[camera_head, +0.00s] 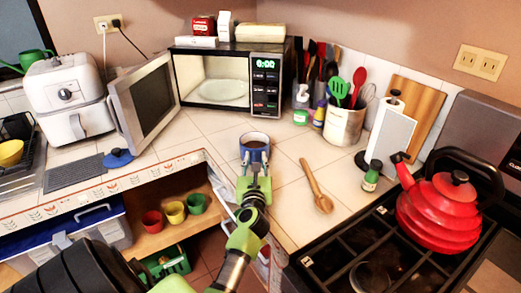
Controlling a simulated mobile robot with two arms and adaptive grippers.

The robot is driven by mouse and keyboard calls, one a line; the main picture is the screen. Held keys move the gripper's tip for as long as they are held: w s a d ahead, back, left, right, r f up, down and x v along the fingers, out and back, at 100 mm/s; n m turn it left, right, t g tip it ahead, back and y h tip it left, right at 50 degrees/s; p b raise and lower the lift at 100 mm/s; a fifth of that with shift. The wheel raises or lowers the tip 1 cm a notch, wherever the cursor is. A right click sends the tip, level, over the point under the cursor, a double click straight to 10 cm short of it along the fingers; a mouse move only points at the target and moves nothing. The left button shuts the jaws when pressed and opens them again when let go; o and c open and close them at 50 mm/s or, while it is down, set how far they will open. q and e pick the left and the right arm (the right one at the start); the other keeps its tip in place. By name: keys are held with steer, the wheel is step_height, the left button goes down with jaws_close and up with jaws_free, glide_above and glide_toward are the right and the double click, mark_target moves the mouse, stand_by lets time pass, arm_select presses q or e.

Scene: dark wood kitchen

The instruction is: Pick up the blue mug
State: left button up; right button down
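My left gripper (255,163), green and grey, reaches up from the bottom to the near side of the mug. Its fingers are spread about as wide as the mug and overlap its lower front in this view. I cannot tell whether they touch or grip it. The mug's handle is not clearly visible. My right gripper is out of view.
A wooden spoon (316,187) lies right of the mug. The stove with a red kettle (440,210) is at right. The open microwave (225,80) is behind, its door swung left. A blue lid (118,158) lies left. Coloured cups (174,212) sit on a lower shelf.

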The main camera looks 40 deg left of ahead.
arm_select(q)
steer(key=shift+s+r, duration=0.15)
steer(key=shift+s, duration=0.25)
steer(key=shift+c, duration=0.4)
steer(key=shift+s+r, duration=0.15)
steer(key=shift+s, duration=0.05)
steer(key=c, duration=0.6)
steer(key=shift+w, duration=0.2)
jaws_close()
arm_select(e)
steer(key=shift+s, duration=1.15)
